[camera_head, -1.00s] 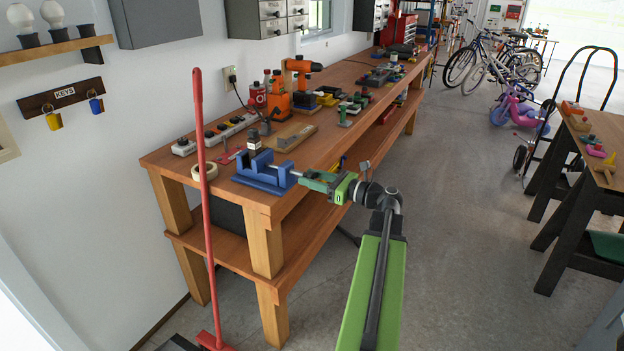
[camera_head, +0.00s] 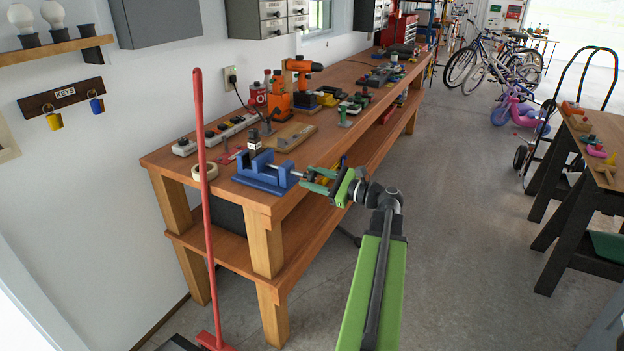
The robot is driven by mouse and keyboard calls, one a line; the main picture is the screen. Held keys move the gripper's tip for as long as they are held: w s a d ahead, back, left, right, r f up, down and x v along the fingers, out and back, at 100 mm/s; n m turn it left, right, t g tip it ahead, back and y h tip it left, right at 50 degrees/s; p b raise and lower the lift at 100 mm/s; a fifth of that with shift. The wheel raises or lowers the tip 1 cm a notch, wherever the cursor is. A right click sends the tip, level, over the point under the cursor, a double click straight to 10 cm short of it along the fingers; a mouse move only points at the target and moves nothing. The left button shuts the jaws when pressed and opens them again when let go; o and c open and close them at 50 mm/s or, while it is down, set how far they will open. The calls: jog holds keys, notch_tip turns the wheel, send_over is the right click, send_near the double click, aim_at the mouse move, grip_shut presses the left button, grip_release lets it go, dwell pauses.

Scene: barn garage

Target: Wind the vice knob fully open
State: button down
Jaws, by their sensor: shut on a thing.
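The blue vice (camera_head: 264,173) sits on the near end of the wooden workbench (camera_head: 215,187). Its metal screw (camera_head: 296,175) sticks out to the right, past the bench's front edge. My gripper (camera_head: 311,181) is at the outer end of that screw, with its green fingers shut around the knob. The knob itself is mostly hidden by the fingers and too small to make out. The gripper looks rolled, with one finger above and one below.
A red-handled broom (camera_head: 203,200) leans before the bench's near end. Tools crowd the bench farther back. The floor (camera_head: 450,220) to the right of the bench is clear.

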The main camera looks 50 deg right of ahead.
jog(key=n, duration=0.4)
jog(key=shift+n, duration=0.3)
jog(key=n, duration=0.4)
jog(key=shift+n, duration=0.3)
jog(key=n, duration=0.4)
jog(key=shift+n, duration=2.3)
jog(key=c, duration=1)
grip_release()
jog(key=shift+r, duration=0.1)
